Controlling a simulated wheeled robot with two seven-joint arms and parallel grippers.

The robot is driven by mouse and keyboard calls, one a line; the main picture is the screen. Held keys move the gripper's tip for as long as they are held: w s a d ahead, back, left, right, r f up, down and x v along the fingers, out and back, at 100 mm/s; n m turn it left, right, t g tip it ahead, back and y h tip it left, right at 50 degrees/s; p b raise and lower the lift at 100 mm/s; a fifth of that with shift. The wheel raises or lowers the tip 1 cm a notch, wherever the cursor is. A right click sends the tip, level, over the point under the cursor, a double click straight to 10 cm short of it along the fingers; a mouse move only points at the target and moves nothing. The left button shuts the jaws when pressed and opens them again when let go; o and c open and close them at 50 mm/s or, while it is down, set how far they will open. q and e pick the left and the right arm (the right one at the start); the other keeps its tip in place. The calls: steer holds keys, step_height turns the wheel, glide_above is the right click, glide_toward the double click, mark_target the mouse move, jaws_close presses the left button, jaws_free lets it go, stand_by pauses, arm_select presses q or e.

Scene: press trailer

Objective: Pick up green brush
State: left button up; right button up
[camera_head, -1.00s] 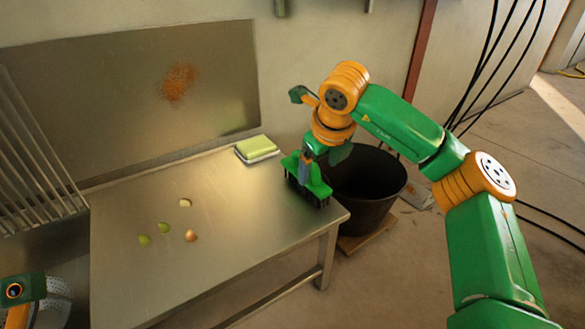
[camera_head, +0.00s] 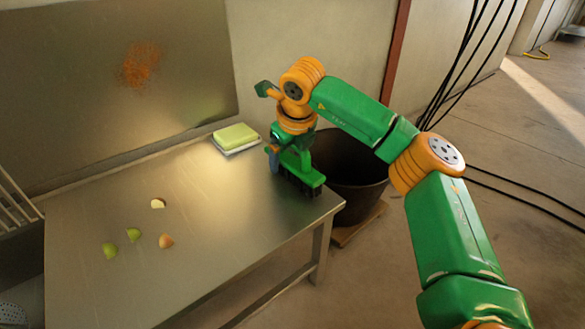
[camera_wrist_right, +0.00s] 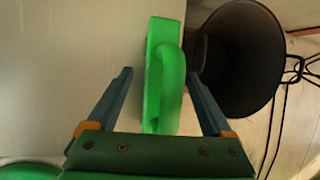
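The green brush (camera_head: 312,177), with dark bristles facing down, stands at the right end of the metal table (camera_head: 215,215). My right gripper (camera_head: 287,160) is over the brush, pointing down. In the right wrist view the brush's looped green handle (camera_wrist_right: 168,85) lies between the two blue fingers of the right gripper (camera_wrist_right: 160,82). The fingers are spread, with a gap on the left side and a narrower one on the right. The bristles are hidden in that view. My left gripper is not in view.
A black bin (camera_head: 350,172) stands on the floor right beside the table's end; it also shows in the wrist view (camera_wrist_right: 240,55). A green sponge (camera_head: 235,135) lies near the wall. Several fruit pieces (camera_head: 133,235) lie on the table's left part. The table's middle is clear.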

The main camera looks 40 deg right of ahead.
jaws_close()
